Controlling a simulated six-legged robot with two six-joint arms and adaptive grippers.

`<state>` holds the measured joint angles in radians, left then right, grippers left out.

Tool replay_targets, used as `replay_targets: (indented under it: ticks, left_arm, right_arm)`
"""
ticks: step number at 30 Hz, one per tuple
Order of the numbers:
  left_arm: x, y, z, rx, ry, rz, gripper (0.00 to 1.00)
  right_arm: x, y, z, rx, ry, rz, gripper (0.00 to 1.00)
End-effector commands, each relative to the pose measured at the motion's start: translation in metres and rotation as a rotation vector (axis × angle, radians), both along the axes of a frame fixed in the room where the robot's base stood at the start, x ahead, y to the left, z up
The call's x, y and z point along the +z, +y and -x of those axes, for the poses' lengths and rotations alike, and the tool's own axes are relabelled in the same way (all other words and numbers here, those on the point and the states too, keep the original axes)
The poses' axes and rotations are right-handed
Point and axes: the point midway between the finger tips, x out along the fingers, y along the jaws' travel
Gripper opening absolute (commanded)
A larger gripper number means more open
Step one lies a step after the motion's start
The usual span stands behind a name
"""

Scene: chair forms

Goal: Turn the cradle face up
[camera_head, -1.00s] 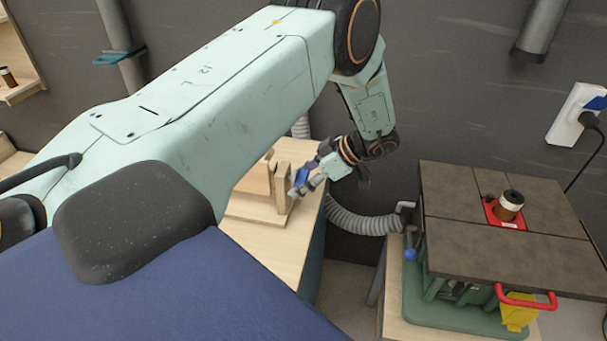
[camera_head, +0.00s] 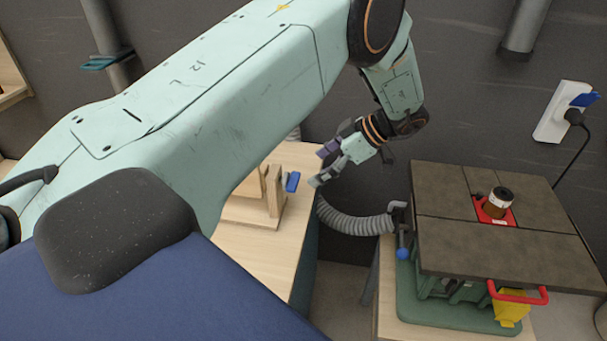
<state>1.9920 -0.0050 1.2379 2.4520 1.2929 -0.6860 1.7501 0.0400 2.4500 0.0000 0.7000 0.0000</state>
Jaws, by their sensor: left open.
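A pale wooden form (camera_head: 272,190), which looks like the cradle, sits on the light wood bench (camera_head: 258,247), with upright pieces on a flat base. My left arm hides its left part, and I cannot tell which side is its face. A small blue piece (camera_head: 292,182) shows at its right side; I cannot tell whether it is fixed there. My left gripper (camera_head: 319,168) is open and empty, just right of and above the blue piece, apart from the wood. My right gripper is not in view.
A grey ribbed hose (camera_head: 352,222) runs between bench and machine. A wall socket box (camera_head: 563,112) is at the far right.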

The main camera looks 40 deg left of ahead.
Motion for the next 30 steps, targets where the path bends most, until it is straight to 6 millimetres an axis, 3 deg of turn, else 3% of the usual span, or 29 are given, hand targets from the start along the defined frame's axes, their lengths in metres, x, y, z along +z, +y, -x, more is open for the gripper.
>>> replay_targets:
  ticks: [7, 18, 23, 30]
  left_arm:
    - [0.022, -0.020, -0.011, -0.001, 0.000, 0.000, 0.87]
    - [0.026, -0.023, -0.012, 0.000, 0.002, 0.000, 0.87]
    - [0.022, -0.019, -0.010, 0.001, 0.003, 0.000, 0.87]
    - [-0.002, 0.002, 0.002, 0.002, 0.005, 0.001, 0.87]
  right_arm:
    - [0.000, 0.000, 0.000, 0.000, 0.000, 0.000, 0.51]
    - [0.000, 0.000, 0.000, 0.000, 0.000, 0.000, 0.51]
    - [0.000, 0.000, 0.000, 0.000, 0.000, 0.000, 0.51]
    - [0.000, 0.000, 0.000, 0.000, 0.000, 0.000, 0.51]
